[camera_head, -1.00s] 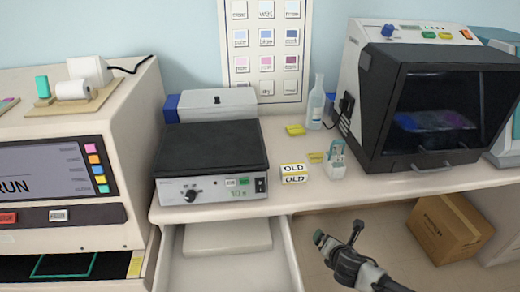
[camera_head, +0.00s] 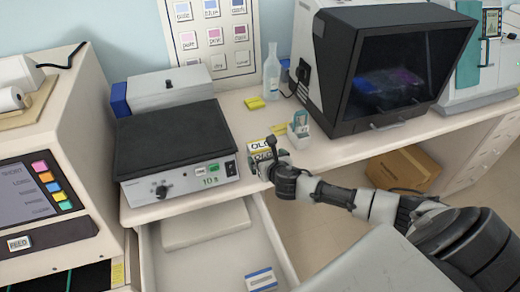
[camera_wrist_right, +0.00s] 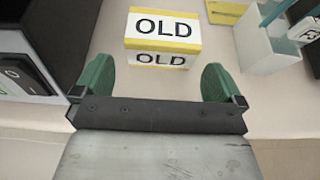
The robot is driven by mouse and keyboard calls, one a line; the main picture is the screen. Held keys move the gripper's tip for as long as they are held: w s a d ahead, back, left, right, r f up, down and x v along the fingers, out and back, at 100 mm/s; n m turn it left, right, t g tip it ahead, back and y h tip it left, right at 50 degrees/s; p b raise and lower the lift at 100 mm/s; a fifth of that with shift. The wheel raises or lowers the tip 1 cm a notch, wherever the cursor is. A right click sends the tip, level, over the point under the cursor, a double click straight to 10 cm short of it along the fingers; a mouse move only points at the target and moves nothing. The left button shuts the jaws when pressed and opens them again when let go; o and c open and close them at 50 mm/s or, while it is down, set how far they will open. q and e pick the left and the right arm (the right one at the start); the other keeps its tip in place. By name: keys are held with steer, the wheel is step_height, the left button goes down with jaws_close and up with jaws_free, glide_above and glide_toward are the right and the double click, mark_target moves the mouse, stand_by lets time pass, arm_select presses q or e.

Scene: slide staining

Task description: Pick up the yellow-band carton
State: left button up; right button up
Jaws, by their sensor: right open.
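The yellow-band carton (camera_wrist_right: 163,30) is a small white box with yellow edges and "OLD" printed on its top and front. It stands on the bench in front of my right gripper. In the head view the carton (camera_head: 261,147) is partly hidden by my right gripper (camera_head: 268,165). In the right wrist view the two green fingers of my right gripper (camera_wrist_right: 157,82) are apart, and the carton lies beyond them, between their lines. Nothing is between the fingers. My left gripper is not in view.
A hot plate (camera_head: 170,140) stands close left of the carton. A white holder (camera_head: 298,136) stands close right, with a yellow pad (camera_wrist_right: 227,10) nearby. An open drawer (camera_head: 215,262) juts out below the bench. A dark-windowed cabinet (camera_head: 395,75) stands farther right.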

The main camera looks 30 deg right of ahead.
mark_target(263, 153)
steer(key=shift+x, duration=2.35)
steer(key=shift+d+r, duration=0.1)
steer(key=shift+r, duration=0.1)
steer(key=c, duration=0.6)
